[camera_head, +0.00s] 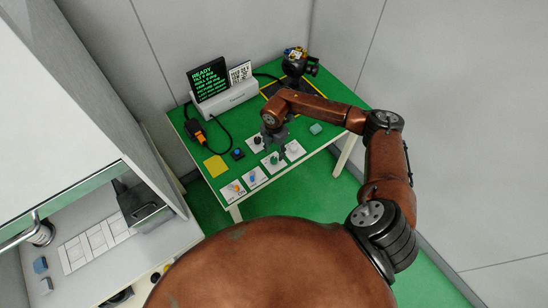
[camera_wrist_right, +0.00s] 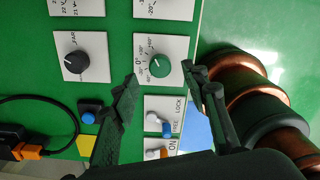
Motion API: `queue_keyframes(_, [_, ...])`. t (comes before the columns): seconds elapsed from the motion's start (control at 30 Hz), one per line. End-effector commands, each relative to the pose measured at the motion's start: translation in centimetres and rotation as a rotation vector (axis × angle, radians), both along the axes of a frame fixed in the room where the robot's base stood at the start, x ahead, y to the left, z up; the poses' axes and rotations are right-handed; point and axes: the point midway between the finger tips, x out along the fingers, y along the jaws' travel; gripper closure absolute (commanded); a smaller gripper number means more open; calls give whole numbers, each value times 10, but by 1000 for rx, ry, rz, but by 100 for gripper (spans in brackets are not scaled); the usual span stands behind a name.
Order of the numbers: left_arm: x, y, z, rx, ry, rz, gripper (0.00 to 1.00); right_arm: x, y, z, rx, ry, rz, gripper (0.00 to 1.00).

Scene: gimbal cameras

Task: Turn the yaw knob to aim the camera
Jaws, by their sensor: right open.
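A green knob (camera_wrist_right: 158,66) with a white pointer sits on a white plate with an angle scale in the right wrist view. In the head view a knob plate (camera_head: 273,161) lies just below the gripper. My right gripper (camera_head: 275,141) is over the panel. In the wrist view its open fingers (camera_wrist_right: 162,86) are empty, with the green knob between and beyond the tips. I cannot tell contact or height. The gimbal camera (camera_head: 298,63) stands at the back of the green table. My left gripper is not in view.
A black knob (camera_wrist_right: 77,60) marked FAR is left of the green one. LOCK/FREE and ON switches sit below. A blue button (camera_head: 238,154), a yellow pad (camera_head: 215,166) and cables lie left. A screen (camera_head: 208,79) reads READY.

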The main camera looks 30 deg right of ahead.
Motion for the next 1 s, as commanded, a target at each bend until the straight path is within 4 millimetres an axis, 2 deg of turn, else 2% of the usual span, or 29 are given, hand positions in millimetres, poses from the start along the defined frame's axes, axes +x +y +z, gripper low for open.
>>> queue_keyframes(0.1, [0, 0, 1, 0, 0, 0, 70, -1, 1, -21, 1, 3, -1, 58])
queue_keyframes(0.3, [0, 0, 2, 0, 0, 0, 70, 0, 1, -44, 4, -1, 1, 58])
queue_keyframes(0.67, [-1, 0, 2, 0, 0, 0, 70, 0, 1, -51, 4, -1, 2, 58])
queue_keyframes(1.0, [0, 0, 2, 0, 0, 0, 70, 0, 2, -50, 4, 0, 2, 80])
